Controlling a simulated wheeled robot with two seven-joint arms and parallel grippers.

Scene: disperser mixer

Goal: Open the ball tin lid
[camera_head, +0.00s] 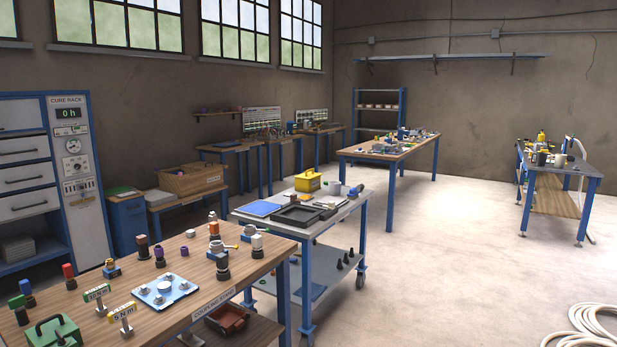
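I cannot tell for sure which thing is the ball tin. A yellow box with a handle on top (308,181) stands shut at the back of the grey cart (335,222). A green case with a handle (52,331) stands on the near wooden bench (205,272) at the lower left, partly cut off by the picture edge. No small balls can be made out at this distance. Neither of my grippers shows in the head view.
Black trays (298,215) and a blue mat (259,208) lie on the cart. Several coloured knobs and a pale blue plate (164,291) crowd the near bench. A coiled hose (585,328) lies at the lower right. The floor (440,260) right of the cart is clear.

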